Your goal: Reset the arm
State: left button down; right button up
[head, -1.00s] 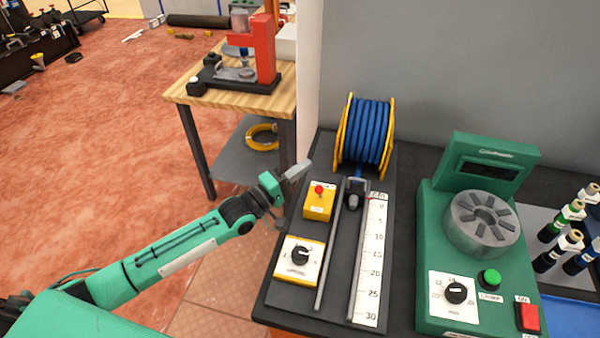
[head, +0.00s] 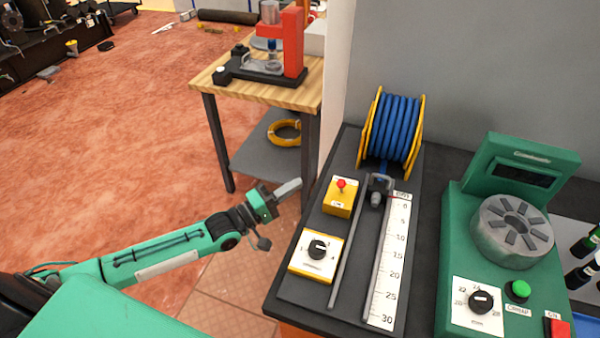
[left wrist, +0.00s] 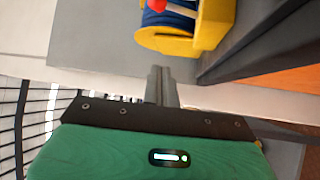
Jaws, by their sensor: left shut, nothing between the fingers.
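My left arm comes in from the left in the head view. Its left gripper (head: 290,187) is shut and empty, held in the air left of the black dispenser board and above the floor. In the left wrist view the closed fingers (left wrist: 161,86) show together with nothing between them. The dispenser board carries a blue hose reel (head: 392,135) with yellow flanges, a ruler scale (head: 390,260), a yellow box with a red button (head: 341,195) and a yellow-edged dial box (head: 316,257). My right gripper is not in view.
A green machine (head: 470,245) with a grey round chuck (head: 512,230) stands on the bench at right. A wooden table (head: 225,82) holds a red press (head: 294,45), with a yellow coil (head: 284,132) on its lower shelf. Open red floor (head: 110,150) lies at left.

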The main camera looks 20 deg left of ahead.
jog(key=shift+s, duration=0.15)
pick_arm(q)
jog(key=s+a+f+m+g+y, duration=0.1)
jog(key=a+f+y, duration=0.2)
jog(key=f, duration=0.7)
jog(key=s+a+f+m+g+y, duration=0.1)
jog(key=a+f+y, duration=0.2)
jog(key=f, duration=0.8)
jog(key=s+a+f+m+g+y, duration=0.1)
jog(key=a+f+m+y, duration=0.15)
jog(key=f, duration=0.75)
jog(key=s+a+f+m+g+y+p, duration=0.1)
jog(key=s+a+f+m+g+y, duration=0.2)
jog(key=s+f, duration=1.1)
jog(key=s+d+f+m+g, duration=0.1)
jog(key=s+f, duration=0.4)
jog(key=s, duration=0.5)
jog(key=s+d+f+m+g, duration=0.1)
jog(key=s+d+f+g, duration=0.2)
jog(key=s, duration=0.7)
jog(key=s+d+f+m+g+y+p, duration=0.1)
jog(key=s+d+f+g, duration=0.1)
jog(key=s+f+g, duration=0.3)
jog(key=s+f, duration=0.3)
jog(key=s, duration=0.3)
jog(key=shift+d, duration=0.2)
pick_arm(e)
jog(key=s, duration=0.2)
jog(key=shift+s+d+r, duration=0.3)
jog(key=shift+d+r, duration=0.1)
